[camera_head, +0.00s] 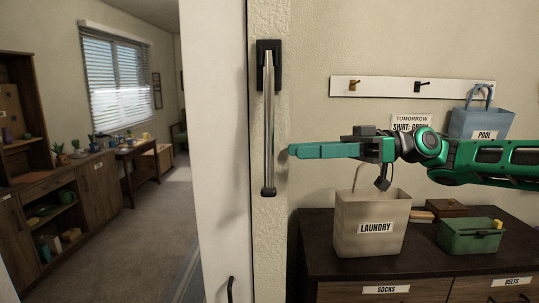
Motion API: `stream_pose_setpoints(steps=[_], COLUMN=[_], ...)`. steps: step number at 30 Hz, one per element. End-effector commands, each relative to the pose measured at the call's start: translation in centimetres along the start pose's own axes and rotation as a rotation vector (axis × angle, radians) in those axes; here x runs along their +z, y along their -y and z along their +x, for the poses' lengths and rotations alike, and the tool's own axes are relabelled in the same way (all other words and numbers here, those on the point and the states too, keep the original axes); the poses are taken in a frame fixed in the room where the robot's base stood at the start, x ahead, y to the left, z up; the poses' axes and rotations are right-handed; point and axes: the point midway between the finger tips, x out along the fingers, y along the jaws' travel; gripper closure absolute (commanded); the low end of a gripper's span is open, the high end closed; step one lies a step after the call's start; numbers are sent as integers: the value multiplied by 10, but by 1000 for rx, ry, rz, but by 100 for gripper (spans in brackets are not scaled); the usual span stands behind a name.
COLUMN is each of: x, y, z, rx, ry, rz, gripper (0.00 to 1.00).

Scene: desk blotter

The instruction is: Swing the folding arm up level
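The folding arm (268,130) is a slim silver bar on a black wall bracket (269,60). It hangs straight down against the narrow wall strip beside the white door frame, with a dark cap at its lower end. My green gripper (294,151) points left from the right side, level with the lower half of the bar. Its fingertips show a little to the right of the bar, with a small gap in the picture. I see the fingers side-on, so their opening is hidden.
Below my gripper, a dark dresser (320,238) carries a laundry bag (372,210), a green box (470,238) and small items. A hook rail (385,86) with a blue pool bag (480,122) is above my arm. Left of the door frame (222,120) is an open room.

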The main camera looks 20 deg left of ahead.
Motion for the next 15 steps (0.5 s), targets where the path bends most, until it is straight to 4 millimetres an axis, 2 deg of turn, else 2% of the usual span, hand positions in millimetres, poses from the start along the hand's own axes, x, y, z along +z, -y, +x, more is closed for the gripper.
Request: stream_pose_setpoints(steps=[3,7,15], x=[1,1,1], y=[1,1,0], z=[24,46,74], rx=[-3,-2,-1], ry=[2,3,2], rz=[2,1,2], gripper=[65,65,65])
